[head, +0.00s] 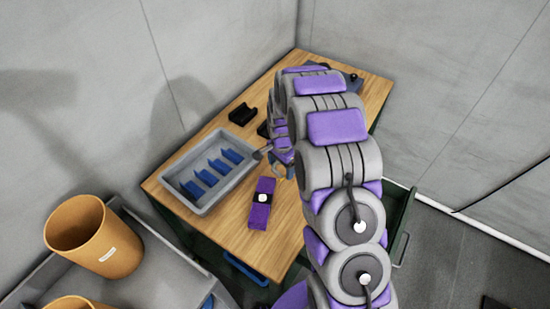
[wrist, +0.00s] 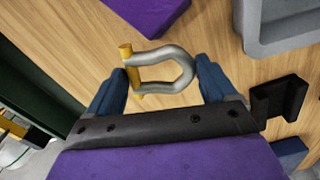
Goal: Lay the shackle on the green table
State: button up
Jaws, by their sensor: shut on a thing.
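The shackle (wrist: 186,68) is a grey metal bow with an orange-yellow pin, seen between the blue fingertips in the wrist view. My gripper (wrist: 164,72) is shut on it, one finger at the pin side and the other at the curved end. In the head view my gripper (head: 283,168) is small and partly hidden by my arm, over the table between the grey tray and my arm. The green table (head: 286,232) has a bare wooden top and dark green sides. I cannot tell whether the shackle touches the wood.
A grey tray (head: 190,207) with blue dividers stands on the table's left. A purple case with a black band (head: 260,212) lies near the front. A black holder (head: 242,114) is farther back. Orange buckets (head: 82,238) stand in a grey bin at lower left. Bare wood lies around the case.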

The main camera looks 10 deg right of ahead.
jog(key=w, duration=0.2)
jog(key=w+d, duration=0.1)
jog(key=w, duration=0.3)
jog(key=shift+w+d+f+b, duration=0.15)
jog(key=shift+w+f+b, duration=0.05)
jog(key=shift+f+b, duration=0.2)
jog(key=shift+w+a, duration=0.5)
jog(key=shift+a, duration=0.05)
jog(key=shift+a+f, duration=0.1)
jog(key=shift+f, duration=0.3)
jog(key=f, duration=0.1)
jog(key=d+f+b, duration=0.1)
jog(key=shift+f, duration=0.4)
jog(key=shift+r, duration=0.1)
jog(key=o, duration=1.1)
jog(key=shift+a, duration=0.1)
jog(key=shift+o, duration=0.2)
jog(key=shift+a, duration=0.2)
